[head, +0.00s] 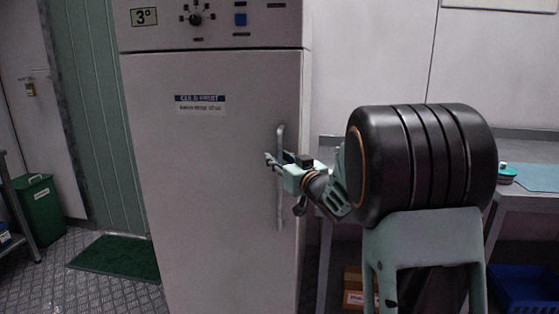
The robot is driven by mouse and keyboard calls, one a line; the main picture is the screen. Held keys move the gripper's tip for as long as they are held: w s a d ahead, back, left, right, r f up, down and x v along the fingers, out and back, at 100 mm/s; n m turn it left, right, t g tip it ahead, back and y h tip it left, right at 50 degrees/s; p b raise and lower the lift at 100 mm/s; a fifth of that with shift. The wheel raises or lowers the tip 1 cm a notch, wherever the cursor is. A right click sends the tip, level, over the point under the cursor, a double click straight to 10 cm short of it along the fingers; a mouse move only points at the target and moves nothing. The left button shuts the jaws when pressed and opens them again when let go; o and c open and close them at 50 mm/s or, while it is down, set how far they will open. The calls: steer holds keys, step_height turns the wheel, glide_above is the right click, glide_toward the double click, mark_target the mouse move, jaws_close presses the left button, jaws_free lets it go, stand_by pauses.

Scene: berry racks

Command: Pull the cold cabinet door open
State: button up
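The cold cabinet door (210,215) is a tall pale grey panel with a small blue-and-white label (200,104). It sits flush under the control panel and looks closed. Its handle (280,205) is a vertical grey bar near the door's right edge. My gripper (272,160) is at the upper half of the handle, coming from the right. Its fingers overlap the bar in the view and their tips show just left of it. The fingers are small, and I cannot tell whether they are shut on the bar or only around it.
The cabinet's control panel (220,22) has a 3° display, a knob and a blue button. A green mat (117,257) lies on the patterned metal floor at left, near a green bin (36,205). A metal bench (535,202) and a blue crate (525,288) are at right.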

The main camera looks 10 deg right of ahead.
jaws_close()
steer(key=shift+s, duration=0.1)
stand_by(0.4)
